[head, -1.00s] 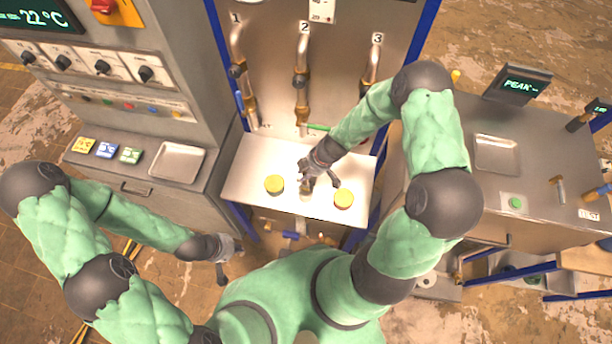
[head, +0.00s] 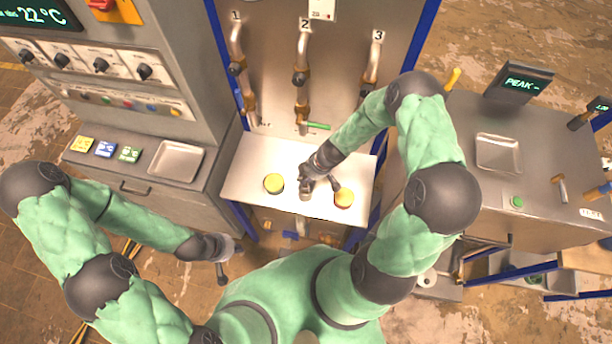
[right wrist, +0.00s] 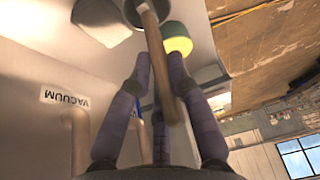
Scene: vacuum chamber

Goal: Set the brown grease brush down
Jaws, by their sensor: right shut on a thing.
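My right gripper (head: 307,186) is over the white bench top (head: 246,160), between two yellow-topped tins. In the right wrist view its fingers (right wrist: 160,85) are shut around the brown handle of the grease brush (right wrist: 155,50).
Yellow-topped tins stand left (head: 274,183) and right (head: 344,198) of the right gripper. Numbered pipes with valves (head: 302,80) rise behind. A metal tray (head: 176,160) lies on the left cabinet and another (head: 498,153) on the right counter. Bare bench shows at the front left.

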